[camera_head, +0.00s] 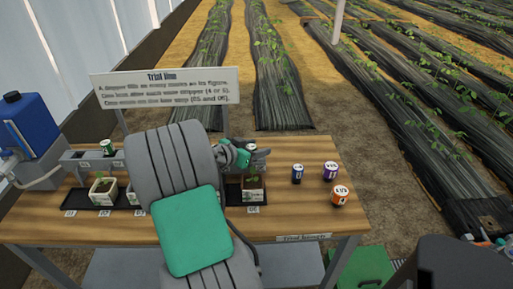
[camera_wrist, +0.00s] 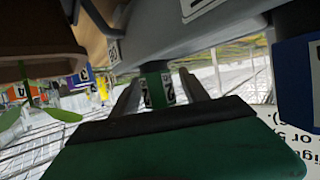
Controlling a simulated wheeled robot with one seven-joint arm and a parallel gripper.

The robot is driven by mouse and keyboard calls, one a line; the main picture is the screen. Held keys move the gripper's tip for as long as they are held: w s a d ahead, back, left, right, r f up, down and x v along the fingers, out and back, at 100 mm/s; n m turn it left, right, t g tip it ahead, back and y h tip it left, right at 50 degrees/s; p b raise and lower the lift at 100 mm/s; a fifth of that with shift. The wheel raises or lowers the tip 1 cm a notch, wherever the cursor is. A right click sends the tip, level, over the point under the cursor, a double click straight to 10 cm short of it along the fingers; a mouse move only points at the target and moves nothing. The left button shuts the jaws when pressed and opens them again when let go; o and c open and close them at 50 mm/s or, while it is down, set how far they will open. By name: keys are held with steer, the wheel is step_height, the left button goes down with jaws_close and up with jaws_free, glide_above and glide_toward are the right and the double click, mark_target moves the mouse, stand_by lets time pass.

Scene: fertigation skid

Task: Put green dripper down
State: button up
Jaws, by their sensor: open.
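A green dripper (camera_wrist: 157,88) with a white number label shows in the wrist view, at the grey rail (camera_wrist: 200,32). My gripper (camera_wrist: 160,88) is open, with one finger on each side of this dripper and gaps showing between. In the head view my gripper (camera_head: 240,156) is at the right part of the rail, behind a potted seedling (camera_head: 253,189); the dripper between its fingers cannot be made out there. Another green-labelled dripper (camera_head: 107,147) stands on the left part of the rail.
A dark blue dripper (camera_head: 297,174), a purple dripper (camera_head: 330,171) and an orange dripper (camera_head: 340,195) stand at the right of the wooden table (camera_head: 300,215). A sign (camera_head: 165,95) stands behind. A blue tank (camera_head: 30,122) is at left. Another potted seedling (camera_head: 103,190) stands below the rail.

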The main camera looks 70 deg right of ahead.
steer(key=shift+r, duration=0.25)
steer(key=v, duration=1.2)
